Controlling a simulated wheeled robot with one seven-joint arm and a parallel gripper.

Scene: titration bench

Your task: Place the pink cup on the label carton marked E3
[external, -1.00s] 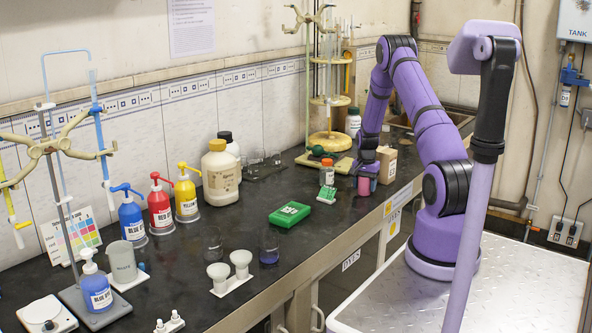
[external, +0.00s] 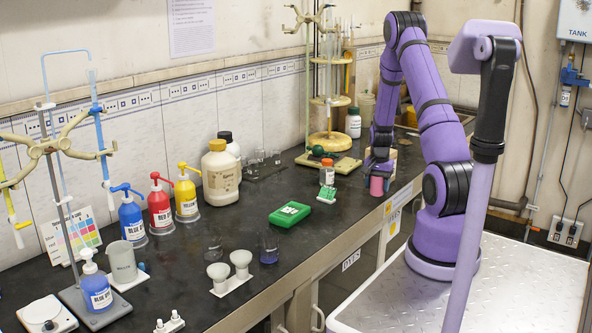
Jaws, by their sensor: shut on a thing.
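The pink cup (external: 376,186) is upright near the bench's front edge, at the far right part of the worktop in the external view. My gripper (external: 377,178) points down and is shut on the cup, with a finger at each side. Whether the cup's base touches the bench or hangs just above it is hard to tell.
A white bottle (external: 353,122) and a wooden-based stand (external: 332,138) are behind. A green box (external: 289,214) lies farther left on the dark bench (external: 330,238).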

